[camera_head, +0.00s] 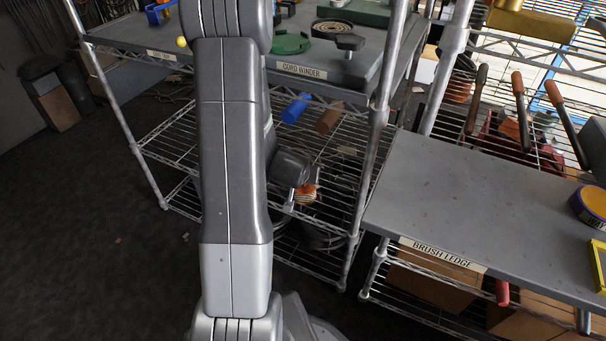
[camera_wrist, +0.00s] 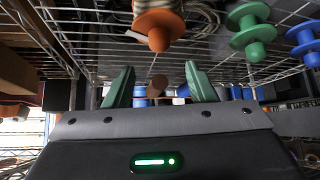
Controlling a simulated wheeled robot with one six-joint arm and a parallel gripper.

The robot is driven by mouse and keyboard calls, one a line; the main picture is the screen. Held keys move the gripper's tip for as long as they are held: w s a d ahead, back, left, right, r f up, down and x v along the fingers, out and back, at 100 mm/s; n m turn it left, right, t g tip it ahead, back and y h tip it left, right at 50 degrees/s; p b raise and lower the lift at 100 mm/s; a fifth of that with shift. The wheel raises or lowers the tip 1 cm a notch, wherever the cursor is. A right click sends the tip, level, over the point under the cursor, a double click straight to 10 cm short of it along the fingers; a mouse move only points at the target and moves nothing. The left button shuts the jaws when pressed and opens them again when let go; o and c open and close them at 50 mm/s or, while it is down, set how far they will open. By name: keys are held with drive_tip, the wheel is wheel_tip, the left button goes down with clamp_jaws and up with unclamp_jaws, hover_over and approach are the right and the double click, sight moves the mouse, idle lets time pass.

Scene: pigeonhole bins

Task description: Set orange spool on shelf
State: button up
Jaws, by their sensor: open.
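An orange spool (camera_head: 306,196) wound with pale cord shows just beside my gripper (camera_head: 293,196) in the head view, partly hidden by it, over the lower wire shelf. In the wrist view the orange spool (camera_wrist: 158,38) is at the top centre, beyond the fingertips and cut off by the frame edge. My gripper (camera_wrist: 159,72) has its two green fingers spread wide, with nothing held between them. A wire shelf (camera_wrist: 225,58) spans the top of the wrist view. I cannot tell whether the spool touches it.
A green spool (camera_wrist: 250,32) and a blue spool (camera_wrist: 306,45) are right of the orange one. Blue (camera_head: 296,108) and brown (camera_head: 328,118) cylinders lie on the wire rack beneath the cord winder shelf (camera_head: 345,68). The brush ledge (camera_head: 460,190) and rack post (camera_head: 366,170) stand to the right.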

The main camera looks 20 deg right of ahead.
drive_tip(key=shift+p+v, duration=0.5)
drive_tip(key=shift+v, duration=1.8)
